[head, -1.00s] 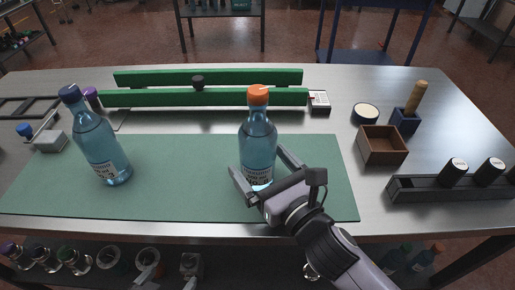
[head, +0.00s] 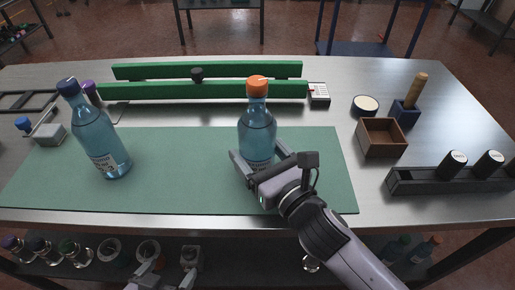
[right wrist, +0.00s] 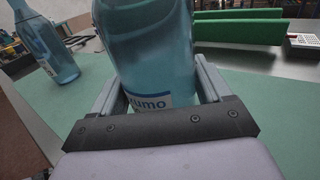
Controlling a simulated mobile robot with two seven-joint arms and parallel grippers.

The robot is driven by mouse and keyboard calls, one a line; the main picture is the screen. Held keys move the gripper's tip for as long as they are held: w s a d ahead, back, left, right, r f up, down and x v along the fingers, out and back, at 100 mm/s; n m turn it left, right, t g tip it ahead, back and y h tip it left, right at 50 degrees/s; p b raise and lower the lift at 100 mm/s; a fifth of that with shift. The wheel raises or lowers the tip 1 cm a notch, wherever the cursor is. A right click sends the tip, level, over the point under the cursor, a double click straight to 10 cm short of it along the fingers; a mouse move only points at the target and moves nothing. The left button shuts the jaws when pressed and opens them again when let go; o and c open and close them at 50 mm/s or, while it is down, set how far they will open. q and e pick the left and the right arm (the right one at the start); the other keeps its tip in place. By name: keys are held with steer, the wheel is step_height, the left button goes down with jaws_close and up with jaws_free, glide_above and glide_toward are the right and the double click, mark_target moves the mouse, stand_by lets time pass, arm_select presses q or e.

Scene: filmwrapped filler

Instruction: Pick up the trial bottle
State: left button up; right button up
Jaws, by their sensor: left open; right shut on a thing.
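A clear blue bottle with an orange cap (head: 257,122) stands upright on the green mat (head: 190,190), right of its middle. My right gripper (head: 257,160) has its fingers on both sides of the bottle's lower body and is shut on it. The right wrist view shows the bottle (right wrist: 150,45) between the fingers, its label partly hidden by the gripper. A similar bottle with a dark blue cap (head: 97,135) stands on the mat's left part, also in the right wrist view (right wrist: 45,40). My left gripper (head: 168,273) is open and empty at the bottom edge, below the table's front.
Green rails (head: 200,91) lie behind the mat. A brown open box (head: 382,140), a blue holder with a wooden-handled tool (head: 405,112) and a dark rack (head: 440,180) are at right. A grey block (head: 50,134) is at left. The mat between the bottles is clear.

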mark_target(258, 81)
arm_select(q)
step_height(258, 81, up, 4)
steer(key=p, duration=0.4)
steer(key=shift+w+r, duration=0.1)
steer(key=shift+r, duration=0.1)
arm_select(e)
step_height(258, 81, up, 20)
steer(key=shift+r, duration=0.1)
arm_select(q)
steer(key=shift+f, duration=0.1)
arm_select(e)
step_height(258, 81, down, 18)
steer(key=b, duration=1.4)
arm_select(q)
step_height(258, 81, down, 12)
steer(key=d, duration=0.1)
steer(key=shift+w, duration=0.3)
steer(key=shift+r, duration=0.25)
steer(key=shift+r, duration=0.1)
